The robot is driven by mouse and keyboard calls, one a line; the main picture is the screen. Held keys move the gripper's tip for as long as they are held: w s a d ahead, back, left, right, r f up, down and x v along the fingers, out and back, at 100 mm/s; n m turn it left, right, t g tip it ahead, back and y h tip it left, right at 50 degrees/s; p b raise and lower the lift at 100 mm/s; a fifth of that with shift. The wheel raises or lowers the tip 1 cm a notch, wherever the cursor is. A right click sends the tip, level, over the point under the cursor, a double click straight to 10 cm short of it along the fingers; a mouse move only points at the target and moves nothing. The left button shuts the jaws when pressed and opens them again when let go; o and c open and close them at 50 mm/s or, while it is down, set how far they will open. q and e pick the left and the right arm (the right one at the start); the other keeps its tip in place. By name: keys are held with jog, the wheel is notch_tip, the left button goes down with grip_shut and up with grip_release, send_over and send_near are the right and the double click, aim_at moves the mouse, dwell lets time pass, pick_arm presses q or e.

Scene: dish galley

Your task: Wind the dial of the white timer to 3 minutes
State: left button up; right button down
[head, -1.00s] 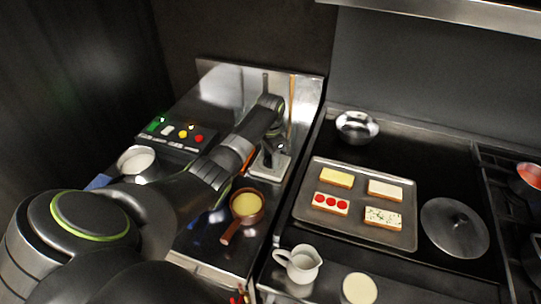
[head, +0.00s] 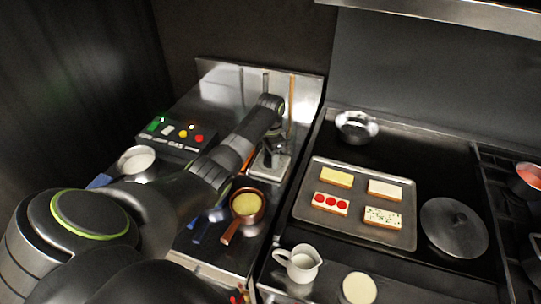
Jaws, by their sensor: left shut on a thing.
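The white timer (head: 283,171) lies on the steel counter at the foot of the back panel, its pale edge showing below my gripper. My left gripper (head: 270,158) points down onto the top of the timer and is shut on its dial, which is mostly hidden behind the fingers. The dial's reading cannot be made out. My right gripper is not in view.
A copper pan (head: 247,204) stands close in front of the timer. A control box (head: 176,138) with coloured buttons and a white bowl (head: 137,160) are to the left. A tray (head: 345,236) with several toasts, a jug (head: 299,264) and a lid (head: 454,227) are to the right.

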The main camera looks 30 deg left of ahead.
pick_arm(q)
jog(key=shift+r+m, duration=0.1)
jog(key=shift+m, duration=0.2)
dwell(1.1)
jog(key=o, duration=1)
jog(key=shift+r+p, duration=1.95)
jog(key=shift+r, duration=6.7)
